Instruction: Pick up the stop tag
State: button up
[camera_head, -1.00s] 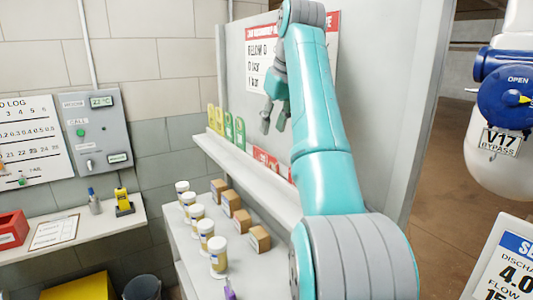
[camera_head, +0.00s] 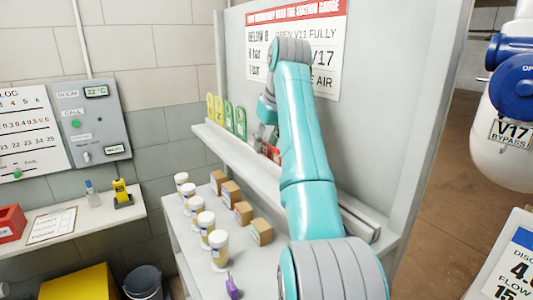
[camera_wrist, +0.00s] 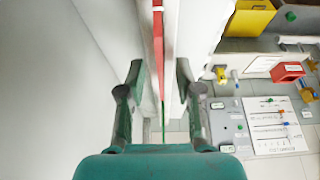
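The red stop tags (camera_head: 274,154) stand on the narrow wall ledge, mostly hidden behind my arm and gripper in the head view. In the wrist view, red tag edges (camera_wrist: 158,35) form a thin line running between my fingers. My gripper (camera_wrist: 160,78) is open, with one finger on each side of that line and gaps to both sides. In the head view my gripper (camera_head: 262,132) is at the ledge, partly hidden by my arm. I cannot tell how many red tags there are.
Yellow tags (camera_head: 214,108) and green tags (camera_head: 234,119) stand farther left on the ledge (camera_head: 228,150). A white notice board (camera_head: 325,60) is behind. Below, a shelf holds several white jars (camera_head: 206,223) and small brown boxes (camera_head: 243,212). A valve marked V17 (camera_head: 510,132) is at right.

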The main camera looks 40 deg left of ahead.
jog(key=shift+a+f, duration=0.1)
jog(key=shift+f, duration=0.2)
grip_shut()
jog(key=shift+r, duration=0.15)
